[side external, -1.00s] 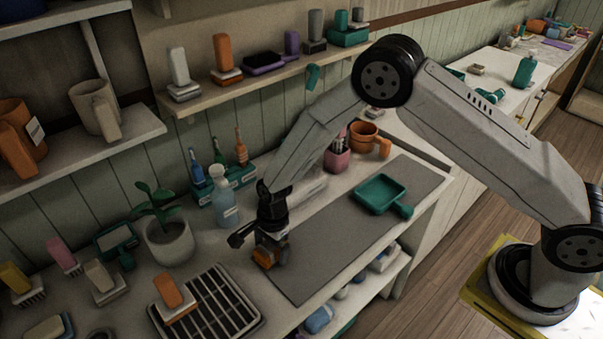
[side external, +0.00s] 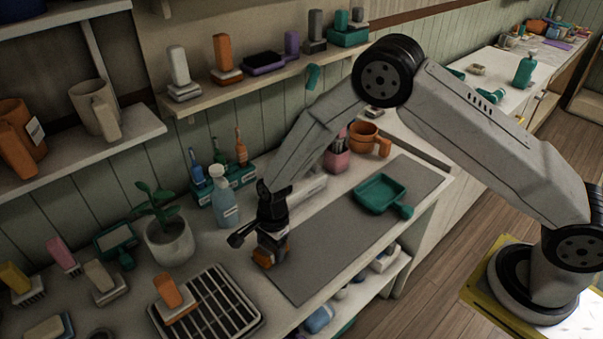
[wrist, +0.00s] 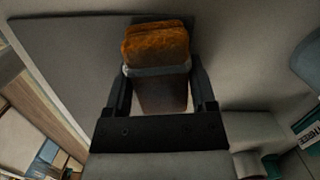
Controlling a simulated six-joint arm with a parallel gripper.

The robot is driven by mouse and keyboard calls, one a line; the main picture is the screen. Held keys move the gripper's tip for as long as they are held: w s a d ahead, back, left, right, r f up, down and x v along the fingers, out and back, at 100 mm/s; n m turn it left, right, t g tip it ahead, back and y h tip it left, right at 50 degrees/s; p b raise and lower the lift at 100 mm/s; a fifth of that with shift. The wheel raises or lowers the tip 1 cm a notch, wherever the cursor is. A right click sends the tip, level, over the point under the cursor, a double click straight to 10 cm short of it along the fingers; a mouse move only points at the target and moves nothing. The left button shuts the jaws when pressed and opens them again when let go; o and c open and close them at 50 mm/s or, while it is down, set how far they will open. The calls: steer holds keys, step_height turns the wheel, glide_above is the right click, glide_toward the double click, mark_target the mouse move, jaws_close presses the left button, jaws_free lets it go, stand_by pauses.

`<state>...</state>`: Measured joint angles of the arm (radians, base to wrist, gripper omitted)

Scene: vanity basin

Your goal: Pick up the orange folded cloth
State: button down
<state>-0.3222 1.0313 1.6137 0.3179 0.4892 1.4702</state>
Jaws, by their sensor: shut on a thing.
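The orange folded cloth (side external: 264,258) is at my gripper's tip, at the left end of the grey mat on the counter. In the wrist view the cloth (wrist: 157,45) is a thick orange-brown block with a pale band across it. My gripper (side external: 270,248) points down, and its two black fingers (wrist: 160,90) are shut on the cloth's sides. The side view does not clearly show whether the cloth touches the counter. Part of the cloth is hidden by the fingers.
The grey mat (side external: 330,240) carries a teal tray with a handle (side external: 380,192). A black rack (side external: 225,315) is at the front left. An orange mug (side external: 368,140) is at the back right.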

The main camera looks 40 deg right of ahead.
mark_target(269, 246)
steer(key=shift+r, duration=0.15)
steer(key=shift+r, duration=1.45)
steer(key=s+d+r, duration=0.4)
steer(key=s+r, duration=0.5)
steer(key=s, duration=0.4)
steer(key=shift+s+d+r, duration=0.15)
steer(key=shift+s+r, duration=0.05)
steer(key=shift+r, duration=0.2)
steer(key=shift+c, duration=2.3)
jaws_free()
jaws_close()
